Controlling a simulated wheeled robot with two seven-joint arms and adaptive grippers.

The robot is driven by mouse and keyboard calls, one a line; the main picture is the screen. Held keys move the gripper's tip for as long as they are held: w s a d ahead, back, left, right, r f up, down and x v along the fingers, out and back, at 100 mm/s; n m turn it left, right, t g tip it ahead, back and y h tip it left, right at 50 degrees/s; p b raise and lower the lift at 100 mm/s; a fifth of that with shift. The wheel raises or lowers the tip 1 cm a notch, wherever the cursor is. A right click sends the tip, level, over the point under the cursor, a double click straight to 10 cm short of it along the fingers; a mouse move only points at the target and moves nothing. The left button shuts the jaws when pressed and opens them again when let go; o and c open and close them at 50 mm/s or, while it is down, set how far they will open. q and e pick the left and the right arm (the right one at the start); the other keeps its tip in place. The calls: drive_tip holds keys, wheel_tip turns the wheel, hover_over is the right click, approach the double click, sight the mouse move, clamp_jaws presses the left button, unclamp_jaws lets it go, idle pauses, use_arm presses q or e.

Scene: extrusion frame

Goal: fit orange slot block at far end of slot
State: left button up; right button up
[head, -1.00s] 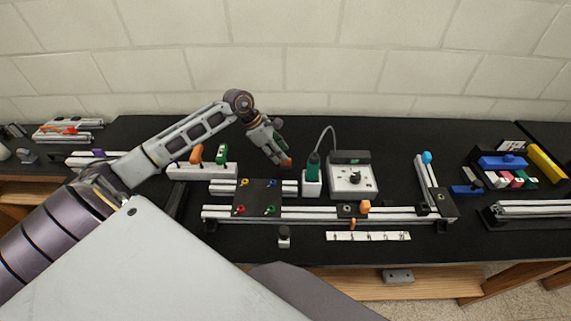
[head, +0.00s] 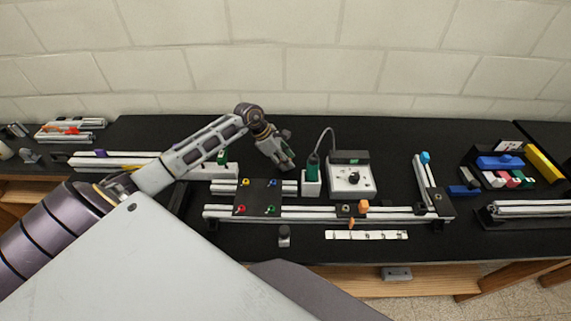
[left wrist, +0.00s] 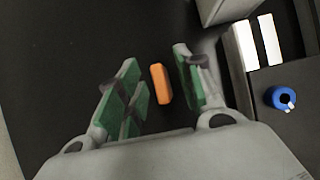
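The orange block (left wrist: 161,83) shows in the left wrist view as a small upright-looking bar between the green finger pads, with dark gaps on both sides. It appears to be on or just above the black table top; I cannot tell which. My left gripper (left wrist: 155,88) is open around or over it. In the head view my left gripper (head: 288,165) points down behind the black plate, left of the green-handled tool, and hides the block. A long slotted rail (head: 300,213) runs along the front. My right gripper is not in view.
The black plate (head: 258,197) with coloured knobs lies across two rails. An orange knob (head: 363,206) sits on the front rail. Bare table lies behind the plate.

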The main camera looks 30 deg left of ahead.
use_arm(q)
clamp_jaws()
drive_tip(key=shift+r, duration=0.1)
idle(0.4)
wheel_tip(320, 180, up, 8)
drive_tip(key=shift+f+b, duration=0.1)
drive_tip(key=shift+b, duration=0.8)
drive_tip(key=shift+r, duration=1.05)
drive_tip(key=shift+f, duration=0.1)
